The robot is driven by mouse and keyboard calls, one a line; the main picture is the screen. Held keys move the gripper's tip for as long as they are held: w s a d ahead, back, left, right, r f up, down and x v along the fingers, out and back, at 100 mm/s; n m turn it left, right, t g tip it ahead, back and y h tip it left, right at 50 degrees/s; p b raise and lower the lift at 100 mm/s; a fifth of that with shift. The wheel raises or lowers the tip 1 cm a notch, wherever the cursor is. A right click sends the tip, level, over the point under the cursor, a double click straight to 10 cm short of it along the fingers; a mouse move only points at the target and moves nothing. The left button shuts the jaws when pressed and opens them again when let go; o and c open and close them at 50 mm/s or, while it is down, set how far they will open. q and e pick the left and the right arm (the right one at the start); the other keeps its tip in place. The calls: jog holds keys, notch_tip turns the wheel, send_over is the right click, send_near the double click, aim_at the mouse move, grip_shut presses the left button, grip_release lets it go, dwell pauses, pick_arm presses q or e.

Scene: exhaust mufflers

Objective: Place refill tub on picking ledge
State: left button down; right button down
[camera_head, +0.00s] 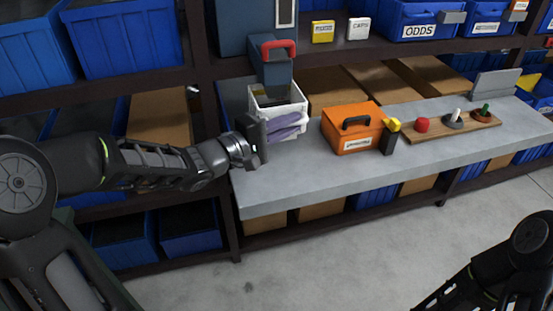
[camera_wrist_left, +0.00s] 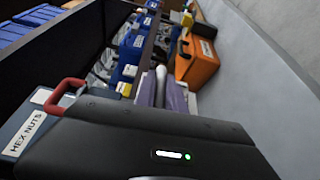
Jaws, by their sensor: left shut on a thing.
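In the left wrist view the gripper's dark body (camera_wrist_left: 150,145) covers the bottom, with the purple contents (camera_wrist_left: 147,90) just beyond. Whether the tub's base touches the ledge I cannot tell. My right gripper is out of view; only part of its arm shows at lower right.
A blue-grey box with a red handle (camera_head: 275,68) is behind the tub; the wrist view shows a HEX NUTS label (camera_wrist_left: 24,136). An orange case (camera_head: 345,130) and a wooden board (camera_head: 440,132) with knobs occupy the ledge to the right. The ledge's front strip is clear.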

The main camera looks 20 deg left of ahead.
pick_arm(q)
jog(key=shift+f+b, duration=0.8)
jog(key=shift+f, duration=2.2)
jog(key=shift+f, duration=0.1)
notch_tip(320, 180, down, 4)
jog(key=shift+r+b, duration=0.15)
jog(key=shift+b, duration=0.4)
jog(key=c, duration=1.4)
grip_release()
jog(key=p+v, duration=0.1)
jog(key=v, duration=1.1)
jog(key=shift+r+p, duration=0.1)
jog(key=shift+p, duration=0.2)
